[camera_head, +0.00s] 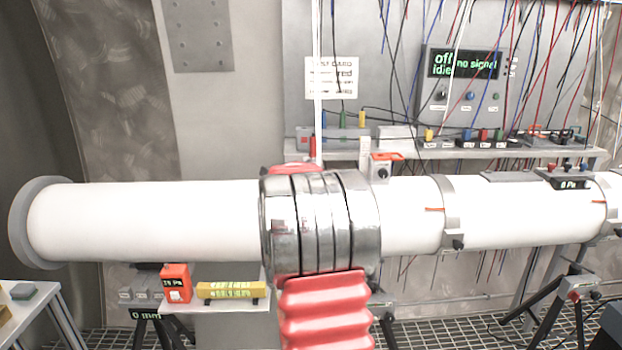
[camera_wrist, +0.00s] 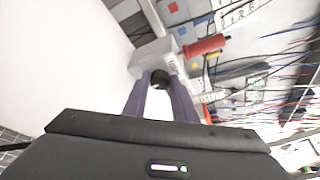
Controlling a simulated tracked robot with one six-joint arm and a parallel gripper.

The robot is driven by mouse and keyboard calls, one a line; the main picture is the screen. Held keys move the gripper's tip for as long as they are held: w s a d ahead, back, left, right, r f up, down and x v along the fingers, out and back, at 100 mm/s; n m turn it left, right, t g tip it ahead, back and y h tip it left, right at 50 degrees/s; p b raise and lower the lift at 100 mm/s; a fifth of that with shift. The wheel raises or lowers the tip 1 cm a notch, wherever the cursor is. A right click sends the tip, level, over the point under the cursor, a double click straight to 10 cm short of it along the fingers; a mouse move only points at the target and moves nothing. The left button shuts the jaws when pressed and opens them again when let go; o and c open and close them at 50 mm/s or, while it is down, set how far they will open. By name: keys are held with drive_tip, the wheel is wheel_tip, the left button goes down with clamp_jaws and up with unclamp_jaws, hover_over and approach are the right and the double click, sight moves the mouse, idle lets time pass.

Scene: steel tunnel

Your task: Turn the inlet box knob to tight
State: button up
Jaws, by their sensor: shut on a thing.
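The inlet box is a small pale box (camera_wrist: 154,58) beside the white pipe (camera_wrist: 60,60) in the wrist view, with a red cylindrical part (camera_wrist: 205,46) at its side. Its round black knob (camera_wrist: 160,77) faces the camera. My gripper (camera_wrist: 161,88) has its two purple fingers on either side of the knob, shut on it. The knob's pointer and any tight mark cannot be made out. In the head view, a small box with a dark knob and an orange-red top (camera_head: 386,157) stands at the pipe's upper edge; I cannot make out my gripper there.
The long white pipe (camera_head: 150,220) crosses the head view. A banded metal form (camera_head: 320,222) with a red ribbed part (camera_head: 325,310) covers its middle. Behind are a shelf, hanging wires and a control panel (camera_head: 465,85) reading "off", "idle" and "no signal".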

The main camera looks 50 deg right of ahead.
drive_tip(key=shift+s+d+f, duration=0.1)
drive_tip(key=shift+s+f, duration=0.05)
drive_tip(key=shift+f, duration=0.25)
drive_tip(key=o, duration=0.8)
drive_tip(key=shift+c, duration=0.2)
drive_tip(key=shift+o, duration=1.4)
drive_tip(key=shift+r, duration=0.25)
drive_tip(key=shift+r, duration=0.1)
drive_tip(key=v, duration=1.3)
drive_tip(key=shift+a, duration=0.4)
drive_tip(key=shift+s, duration=0.15)
